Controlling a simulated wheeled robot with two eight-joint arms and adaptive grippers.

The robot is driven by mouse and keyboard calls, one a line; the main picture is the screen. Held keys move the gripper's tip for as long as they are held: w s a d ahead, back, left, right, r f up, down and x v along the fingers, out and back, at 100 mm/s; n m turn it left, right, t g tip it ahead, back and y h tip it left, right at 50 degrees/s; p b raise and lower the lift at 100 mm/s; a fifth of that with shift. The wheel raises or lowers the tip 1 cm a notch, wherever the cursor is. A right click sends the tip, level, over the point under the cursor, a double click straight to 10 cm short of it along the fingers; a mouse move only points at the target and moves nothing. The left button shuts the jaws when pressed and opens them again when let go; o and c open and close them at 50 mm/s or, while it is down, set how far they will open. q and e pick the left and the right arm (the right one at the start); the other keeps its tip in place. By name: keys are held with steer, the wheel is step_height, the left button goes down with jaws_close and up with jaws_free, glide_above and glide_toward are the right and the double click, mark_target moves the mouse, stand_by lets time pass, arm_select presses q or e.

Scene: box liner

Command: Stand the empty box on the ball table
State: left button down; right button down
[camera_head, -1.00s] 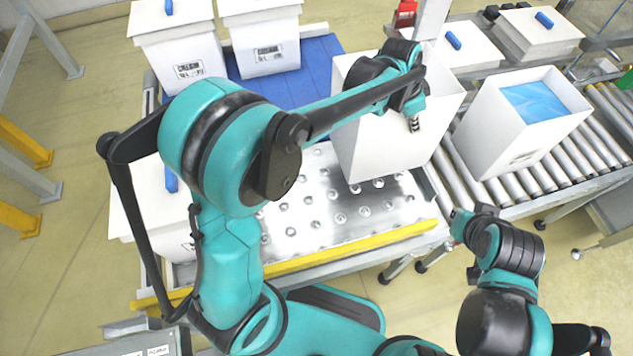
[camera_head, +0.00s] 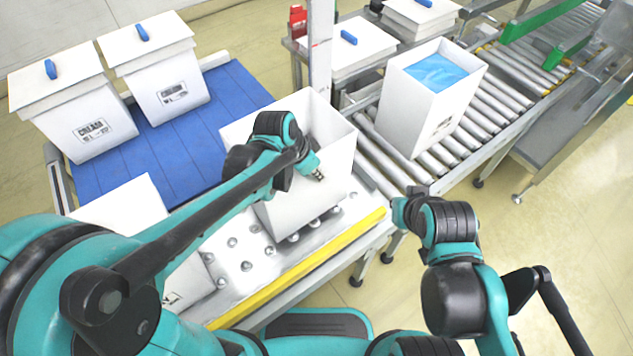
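The empty box (camera_head: 306,205) is white, open at the top, and in the middle of the head view. It stands upright, as far as I can tell, over the right part of the ball table (camera_head: 228,262), a metal top with steel balls. Its lower edge is close to the table surface; exact contact is hard to tell. My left gripper (camera_head: 317,174) is at the box's near wall, by the rim. Whether its fingers hold the wall is unclear. My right gripper (camera_head: 398,212) is beyond the table's right end, apart from the box; its fingers are too small to read.
A yellow rail (camera_head: 300,270) runs along the table's near edge. A blue belt (camera_head: 180,150) with lidded white boxes (camera_head: 92,125) lies behind left. A blue-lined box (camera_head: 420,115) stands on the roller conveyor (camera_head: 500,125) at right. A post (camera_head: 320,50) rises behind the box.

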arm_select(q)
step_height(320, 180, down, 4)
steer(key=shift+r+b, duration=0.1)
steer(key=shift+b, duration=0.75)
steer(key=c, duration=2.1)
jaws_free()
steer(key=shift+f, duration=0.2)
steer(key=o, duration=0.4)
